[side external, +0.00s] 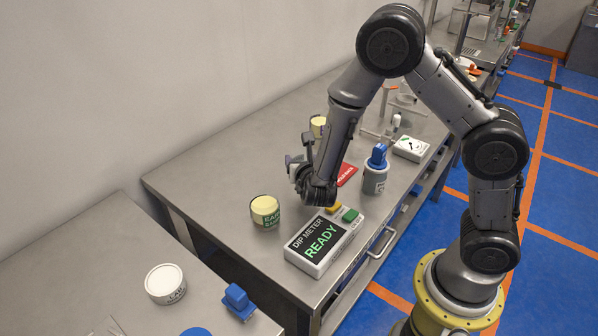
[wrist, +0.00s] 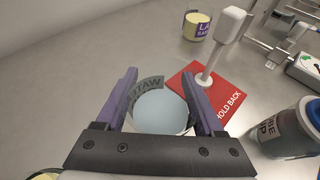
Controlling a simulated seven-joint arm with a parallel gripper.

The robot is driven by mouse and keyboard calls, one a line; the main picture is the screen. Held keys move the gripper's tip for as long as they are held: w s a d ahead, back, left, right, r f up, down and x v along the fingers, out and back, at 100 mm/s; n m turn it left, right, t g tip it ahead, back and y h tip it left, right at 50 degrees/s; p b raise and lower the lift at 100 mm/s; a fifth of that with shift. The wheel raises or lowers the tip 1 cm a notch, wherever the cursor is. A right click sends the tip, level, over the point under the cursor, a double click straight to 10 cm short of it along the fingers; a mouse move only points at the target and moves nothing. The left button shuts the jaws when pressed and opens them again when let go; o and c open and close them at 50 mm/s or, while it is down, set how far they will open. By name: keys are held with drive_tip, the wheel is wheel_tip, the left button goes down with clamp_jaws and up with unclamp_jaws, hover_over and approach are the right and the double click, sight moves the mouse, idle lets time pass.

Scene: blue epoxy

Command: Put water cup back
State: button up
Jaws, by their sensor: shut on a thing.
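My gripper (wrist: 163,108) has its two purple fingers on either side of the water cup (wrist: 160,114), shut on it. The cup is round, holds a pale blue surface, and has a grey label reading WATER, seen upside down. In the side view my gripper (side external: 303,177) is low over the bench, between the dip meter and the back wall. The cup is hidden there behind the gripper. I cannot tell whether its base touches the bench.
A red HOLD BACK card (wrist: 224,97) lies beside the cup, with a white upright tool (wrist: 222,45) standing on it. A grey blue-topped canister (side external: 374,182), a READY dip meter (side external: 320,243) and yellow-topped cups (side external: 265,211) (wrist: 196,27) stand around. Bare bench lies left.

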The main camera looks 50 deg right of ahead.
drive_tip(key=shift+w+f, duration=0.35)
drive_tip(key=shift+f, duration=0.1)
drive_tip(key=shift+w+f, duration=0.2)
drive_tip(key=shift+f, duration=1.5)
drive_tip(key=shift+f, duration=0.1)
drive_tip(key=o, duration=1.5)
